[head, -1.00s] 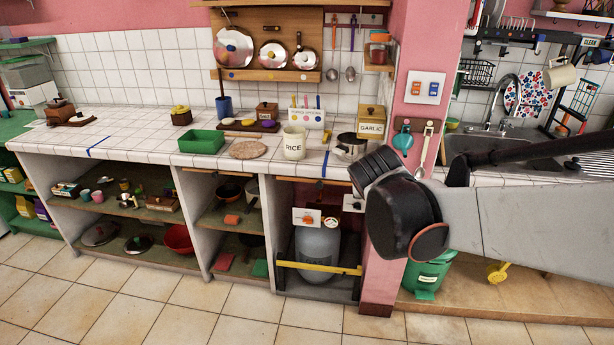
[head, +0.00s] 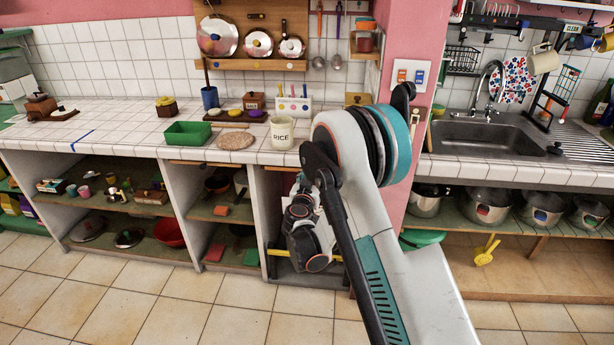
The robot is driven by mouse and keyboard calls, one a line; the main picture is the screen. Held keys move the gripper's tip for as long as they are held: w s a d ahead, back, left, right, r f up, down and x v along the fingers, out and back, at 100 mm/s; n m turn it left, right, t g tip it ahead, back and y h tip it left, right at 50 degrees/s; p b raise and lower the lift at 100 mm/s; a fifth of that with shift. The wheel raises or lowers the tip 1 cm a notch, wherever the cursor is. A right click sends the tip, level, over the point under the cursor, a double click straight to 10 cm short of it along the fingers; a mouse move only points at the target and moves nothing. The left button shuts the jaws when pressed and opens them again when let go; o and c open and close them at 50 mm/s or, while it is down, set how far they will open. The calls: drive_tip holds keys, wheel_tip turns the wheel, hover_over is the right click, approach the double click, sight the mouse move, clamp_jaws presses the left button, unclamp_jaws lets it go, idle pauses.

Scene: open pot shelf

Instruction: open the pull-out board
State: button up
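Thin wooden edges show just under the tiled counter top. One wooden strip (head: 190,162) lies above the middle compartment, and another wooden strip (head: 277,168) lies above the gas-bottle compartment. Both look flush with the counter front; I cannot tell from the picture which is the pull-out board. My arm is folded in front of the gas-bottle compartment and covers the right part of the second strip. The end of my arm, with my gripper (head: 299,212), is below counter height there. Its fingers cannot be made out, so its opening is unclear.
The tiled counter holds a green tray (head: 188,133), a round board (head: 236,141) and a RICE canister (head: 281,134). A pink pillar (head: 411,110) stands right of the compartments, with the sink (head: 488,135) beyond. The floor (head: 150,310) in front is clear.

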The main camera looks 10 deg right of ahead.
drive_tip(key=t, duration=0.2)
approach(308, 175)
drive_tip(key=v, duration=0.4)
drive_tip(key=shift+y, duration=0.3)
drive_tip(key=b+x, duration=0.3)
drive_tip(key=x, duration=0.9)
drive_tip(key=shift+d, duration=0.1)
drive_tip(key=shift+w+d+r+b, duration=0.2)
drive_tip(key=shift+w+b, duration=0.15)
drive_tip(key=shift+w, duration=0.25)
drive_tip(key=shift+c, duration=0.6)
clamp_jaws()
